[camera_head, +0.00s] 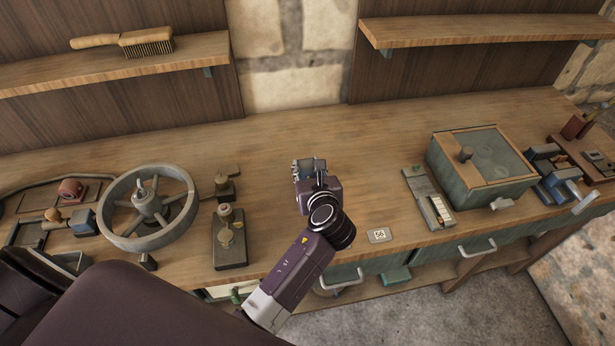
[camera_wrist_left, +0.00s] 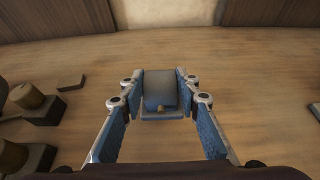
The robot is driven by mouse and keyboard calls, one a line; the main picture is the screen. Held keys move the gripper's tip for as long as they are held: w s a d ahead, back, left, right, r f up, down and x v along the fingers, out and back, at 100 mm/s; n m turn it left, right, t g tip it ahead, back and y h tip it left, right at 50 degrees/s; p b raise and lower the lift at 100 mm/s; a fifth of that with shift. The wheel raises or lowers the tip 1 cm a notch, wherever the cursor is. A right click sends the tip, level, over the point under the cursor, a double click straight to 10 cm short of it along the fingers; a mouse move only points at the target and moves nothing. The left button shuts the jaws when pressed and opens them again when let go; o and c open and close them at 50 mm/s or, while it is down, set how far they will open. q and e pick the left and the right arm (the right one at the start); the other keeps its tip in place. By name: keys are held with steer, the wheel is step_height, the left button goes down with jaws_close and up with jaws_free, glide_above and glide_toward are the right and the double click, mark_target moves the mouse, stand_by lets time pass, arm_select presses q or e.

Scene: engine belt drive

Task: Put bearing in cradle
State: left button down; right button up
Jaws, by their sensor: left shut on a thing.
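My left gripper (camera_head: 310,172) is above the middle of the workbench. In the left wrist view its fingers (camera_wrist_left: 160,100) stand apart on either side of a blue-grey block-like thing (camera_wrist_left: 160,88), and it is shut on it. This may be the bearing; its shape is mostly hidden in the head view. I cannot tell whether either is the cradle. My right gripper is not in view.
A large spoked wheel (camera_head: 112,205) is on the left of the bench (camera_head: 350,140). A number card (camera_head: 379,235), a slotted tray (camera_head: 432,204) and a green box with a glass lid (camera_head: 450,180) are to the right. The bench behind the gripper is clear.

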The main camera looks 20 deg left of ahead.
arm_select(q)
steer(key=shift+f, duration=2.05)
steer(key=shift+f, duration=0.1)
steer(key=c, duration=1.5)
jaws_free()
steer(key=shift+f, duration=0.1)
steer(key=shift+o, duration=0.2)
